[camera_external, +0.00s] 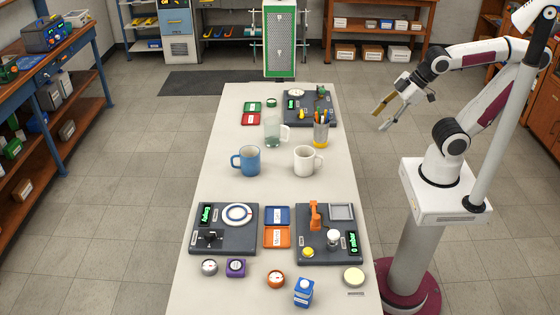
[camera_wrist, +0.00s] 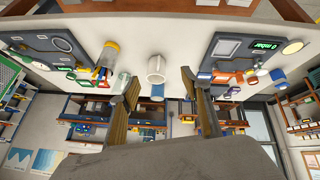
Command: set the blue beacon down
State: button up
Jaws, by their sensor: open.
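A small blue block with a pale marking (camera_external: 304,292), which I take to be the blue beacon, stands at the near edge area of the white table in the external view. It is small, and I cannot make out its details. My gripper (camera_external: 379,118) is in the air to the right of the table's far half, well away from the block. In the wrist view my gripper (camera_wrist: 158,84) has its two tan fingers spread apart, with nothing held between them. I cannot pick out the block with certainty in the wrist view.
The white table (camera_external: 223,185) carries a blue mug (camera_external: 247,161), a white mug (camera_external: 306,160), a glass jug (camera_external: 272,131) and a pen cup (camera_external: 321,130). Dark panels stand left (camera_external: 210,243) and right (camera_external: 320,256) in the near half. Bare tabletop lies between mugs and panels.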

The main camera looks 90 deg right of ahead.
jog(key=s+m, duration=0.1)
jog(key=s+f, duration=0.1)
jog(key=s, duration=0.1)
jog(key=s+a+m+g, duration=0.1)
jog(key=shift+s+a+f+m+y, duration=0.1)
jog(key=shift+s+f+m+y, duration=0.15)
jog(key=shift+f+m+y, duration=0.05)
dwell(1.0)
